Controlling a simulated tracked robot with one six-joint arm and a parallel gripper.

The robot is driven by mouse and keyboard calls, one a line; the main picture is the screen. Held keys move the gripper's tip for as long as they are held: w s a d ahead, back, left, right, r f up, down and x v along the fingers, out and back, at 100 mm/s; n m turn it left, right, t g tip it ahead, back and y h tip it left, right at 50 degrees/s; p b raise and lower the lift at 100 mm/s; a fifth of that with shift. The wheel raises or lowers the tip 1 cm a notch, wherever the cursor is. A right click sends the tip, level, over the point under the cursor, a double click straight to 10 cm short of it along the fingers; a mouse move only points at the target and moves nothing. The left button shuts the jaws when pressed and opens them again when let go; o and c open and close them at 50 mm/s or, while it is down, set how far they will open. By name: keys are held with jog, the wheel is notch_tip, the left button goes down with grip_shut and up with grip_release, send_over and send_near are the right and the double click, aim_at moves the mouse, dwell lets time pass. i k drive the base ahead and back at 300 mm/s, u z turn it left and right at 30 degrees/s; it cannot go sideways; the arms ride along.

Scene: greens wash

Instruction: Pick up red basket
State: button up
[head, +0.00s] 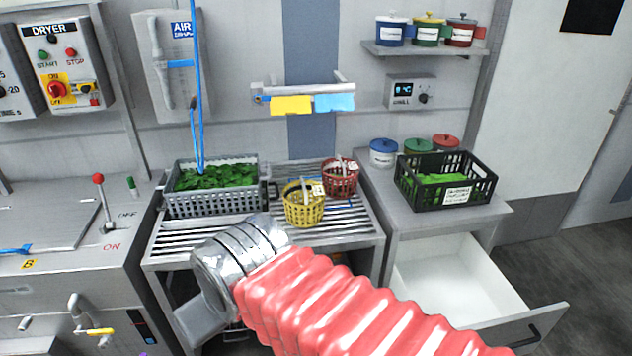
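The red basket (340,179) stands at the back right of the slatted rack (164,252). It is a small round open-weave basket with a pale handle and a white tag. The yellow basket (304,210) stands in front of it and to its left, covering part of its lower left side. My arm, with a red bellows sleeve and a metal joint, reaches in from the lower right, in front of the rack. It bends down at the lower left, and I see no gripper fingers. Nothing shows around the red basket's handle.
A grey crate of greens (212,207) stands on the rack's left, with a blue cord hanging above. A black crate (445,199) of greens sits on the right counter, above an open drawer (455,285). A rail with yellow and blue cloths (292,105) hangs above the baskets.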

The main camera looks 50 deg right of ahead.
aim_at(342, 186)
jog(key=u, duration=1.55)
jog(key=k, duration=0.8)
jog(key=z, duration=1.85)
